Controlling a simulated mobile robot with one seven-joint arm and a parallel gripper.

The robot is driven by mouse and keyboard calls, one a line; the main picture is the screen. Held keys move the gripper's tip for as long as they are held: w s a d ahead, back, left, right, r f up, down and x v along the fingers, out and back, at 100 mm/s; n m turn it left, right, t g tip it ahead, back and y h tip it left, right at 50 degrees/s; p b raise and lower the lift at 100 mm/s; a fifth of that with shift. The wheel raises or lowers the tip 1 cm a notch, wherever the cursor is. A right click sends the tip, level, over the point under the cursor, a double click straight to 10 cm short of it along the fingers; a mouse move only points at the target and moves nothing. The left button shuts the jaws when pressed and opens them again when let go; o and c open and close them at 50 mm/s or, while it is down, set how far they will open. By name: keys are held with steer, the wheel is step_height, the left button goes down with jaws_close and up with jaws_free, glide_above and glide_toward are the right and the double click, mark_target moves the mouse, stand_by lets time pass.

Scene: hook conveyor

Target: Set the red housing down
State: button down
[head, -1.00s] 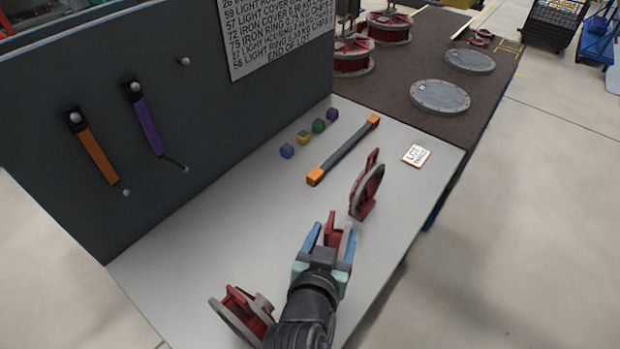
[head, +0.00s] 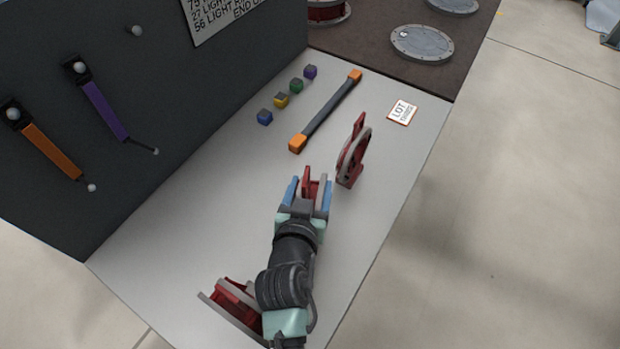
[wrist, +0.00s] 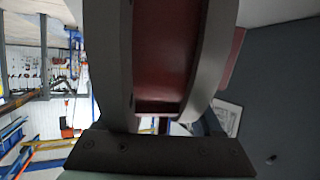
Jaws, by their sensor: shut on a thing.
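My gripper (head: 308,196) is shut on the red housing (head: 311,181), a red piece with grey side plates between its blue fingers. It is over the front-middle of the light grey table (head: 190,225). In the wrist view the housing (wrist: 168,50) fills the middle, red between two curved grey plates. Its underside is hidden in the head view, so I cannot tell whether it touches the table. A similar red and grey piece (head: 354,152) stands upright just right of and beyond my gripper. Another (head: 233,302) lies near the front, partly hidden by my arm.
A dark bar with orange ends (head: 326,110) lies beyond my gripper. Several small coloured cubes (head: 281,100) line up left of it. A LOT card (head: 402,111) lies at the right. A dark panel (head: 200,100) bounds the left. The table left of my gripper is clear.

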steer(key=shift+w+f, duration=0.15)
steer(key=shift+f, duration=1.3)
steer(key=shift+c, duration=2.3)
jaws_free()
steer(key=shift+f+b, duration=0.35)
steer(key=shift+f, duration=0.1)
steer(key=o, duration=0.4)
steer(key=shift+s, duration=0.2)
